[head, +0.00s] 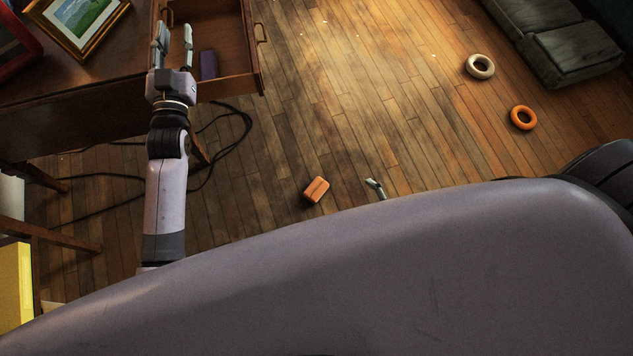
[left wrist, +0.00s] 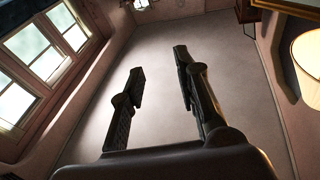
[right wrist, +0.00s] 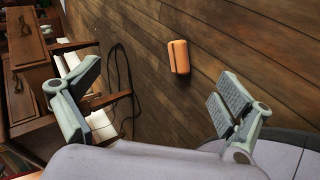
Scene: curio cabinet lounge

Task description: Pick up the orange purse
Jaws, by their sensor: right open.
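The orange purse (head: 316,190) is a small boxy thing lying on the wooden floor, near the middle of the head view. It also shows in the right wrist view (right wrist: 179,56), beyond and between the fingers. My right gripper (right wrist: 155,108) is open and empty, apart from the purse. In the head view only one fingertip of it (head: 375,188) shows, just right of the purse; my body hides the rest. My left gripper (head: 174,45) is raised beside the open drawer. Its fingers are apart with nothing between them, as the left wrist view shows (left wrist: 158,75).
A wooden desk (head: 60,120) with an open drawer (head: 232,85) holding a purple item (head: 208,65) stands at left. Black cables (head: 225,150) lie on the floor below it. A white ring (head: 480,67), an orange ring (head: 523,117) and a dark cushion (head: 575,50) lie at right.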

